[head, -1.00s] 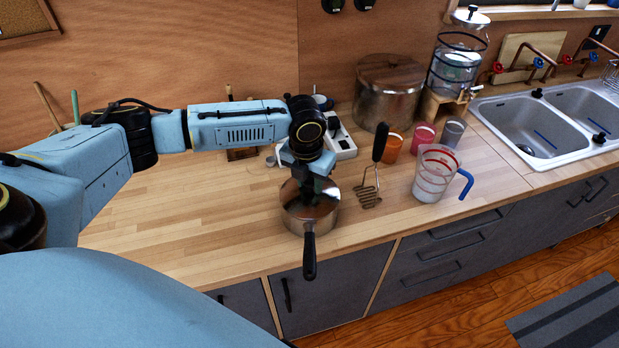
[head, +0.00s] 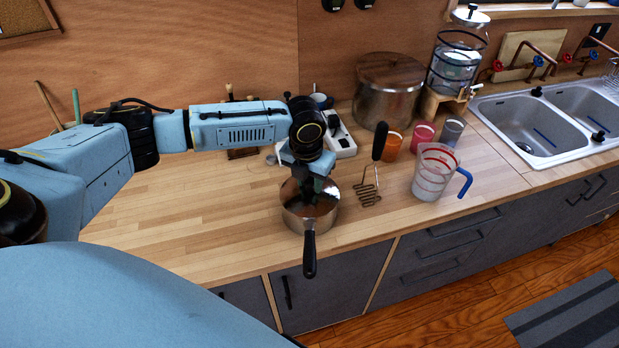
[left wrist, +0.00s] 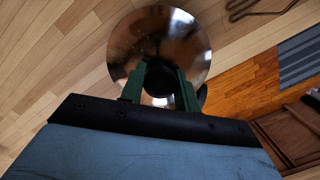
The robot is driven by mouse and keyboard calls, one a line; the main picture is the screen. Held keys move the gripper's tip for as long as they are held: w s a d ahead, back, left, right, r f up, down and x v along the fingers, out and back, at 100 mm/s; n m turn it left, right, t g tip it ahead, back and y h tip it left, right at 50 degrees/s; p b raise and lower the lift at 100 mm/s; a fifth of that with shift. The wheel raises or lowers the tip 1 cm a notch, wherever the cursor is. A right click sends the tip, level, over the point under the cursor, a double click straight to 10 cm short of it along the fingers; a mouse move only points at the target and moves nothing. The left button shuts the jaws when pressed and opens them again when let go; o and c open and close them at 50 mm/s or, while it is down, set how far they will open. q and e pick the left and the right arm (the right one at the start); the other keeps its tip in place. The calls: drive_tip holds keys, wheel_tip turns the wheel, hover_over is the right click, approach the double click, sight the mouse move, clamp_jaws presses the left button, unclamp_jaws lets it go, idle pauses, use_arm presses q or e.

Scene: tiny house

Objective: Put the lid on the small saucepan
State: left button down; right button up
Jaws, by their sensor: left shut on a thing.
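The small saucepan (head: 296,222) stands on the wooden counter, its black handle (head: 309,256) pointing toward the front edge. The round shiny lid (left wrist: 135,42) shows in the left wrist view beyond my left gripper (left wrist: 160,88), whose green fingers are shut on its dark knob. In the head view the lid (head: 325,206) is at the saucepan's top, under my left gripper (head: 310,194). The gripper hides part of the lid and rim, so I cannot tell whether the lid is fully seated. My right gripper is not in view.
A potato masher (head: 368,190) stands close to the right of the saucepan, with a measuring jug (head: 430,175) beyond it. Several cups and a large pot (head: 387,95) stand behind. The counter to the left (head: 190,215) is clear.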

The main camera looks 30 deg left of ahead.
use_arm(q)
drive_tip(key=shift+c, duration=2.3)
unclamp_jaws()
wheel_tip(320, 180, up, 5)
drive_tip(key=p, duration=0.5)
drive_tip(key=shift+r, duration=1)
drive_tip(key=shift+d, duration=0.1)
